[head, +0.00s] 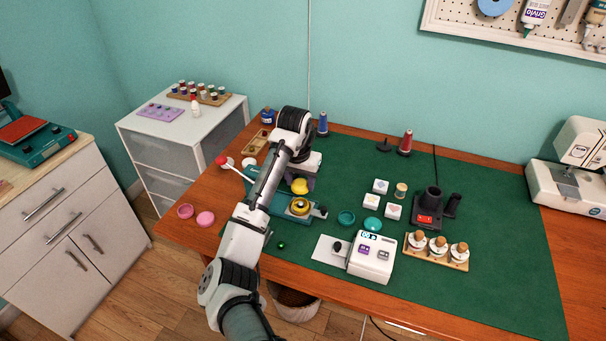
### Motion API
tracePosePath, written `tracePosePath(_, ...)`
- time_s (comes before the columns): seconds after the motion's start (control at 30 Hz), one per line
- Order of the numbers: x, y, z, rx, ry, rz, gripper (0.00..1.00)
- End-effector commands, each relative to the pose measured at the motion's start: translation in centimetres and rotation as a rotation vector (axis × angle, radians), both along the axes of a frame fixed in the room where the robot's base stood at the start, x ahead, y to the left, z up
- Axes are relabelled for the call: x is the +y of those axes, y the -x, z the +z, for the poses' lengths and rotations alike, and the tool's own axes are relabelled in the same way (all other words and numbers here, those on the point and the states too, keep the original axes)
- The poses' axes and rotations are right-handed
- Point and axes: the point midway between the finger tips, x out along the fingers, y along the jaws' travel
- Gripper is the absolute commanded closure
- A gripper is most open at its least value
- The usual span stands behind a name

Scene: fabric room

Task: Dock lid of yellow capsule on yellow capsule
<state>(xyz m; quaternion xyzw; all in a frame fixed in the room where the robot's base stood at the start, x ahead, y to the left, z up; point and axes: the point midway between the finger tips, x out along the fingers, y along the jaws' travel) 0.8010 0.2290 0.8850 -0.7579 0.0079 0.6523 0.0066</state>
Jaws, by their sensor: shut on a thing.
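The yellow capsule (300,206) sits open side up on a teal fixture (266,207) near the front left of the green mat. The yellow lid (299,187) shows just behind and above the capsule, apart from it in the picture. My gripper (303,180) is shut on the lid and holds it from above. The fingers are small and partly hidden by my arm, so the exact grip is hard to see. I cannot tell the height of the lid above the fixture.
A teal cup (347,217) and a teal dome (372,224) lie right of the fixture, with white blocks (380,186) behind. A white device (372,257) stands in front. Pink pieces (205,219) lie at left.

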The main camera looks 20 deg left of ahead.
Motion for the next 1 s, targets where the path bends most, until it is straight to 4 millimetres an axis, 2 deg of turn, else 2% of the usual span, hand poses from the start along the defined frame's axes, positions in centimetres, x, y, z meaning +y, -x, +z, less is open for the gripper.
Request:
tracePosePath(0.6, 0.0, 0.0, -5.5, 0.000, -0.001, 0.000, 0.74)
tracePosePath(1.0, 0.0, 0.0, -5.6, 0.000, 0.000, 0.000, 0.74)
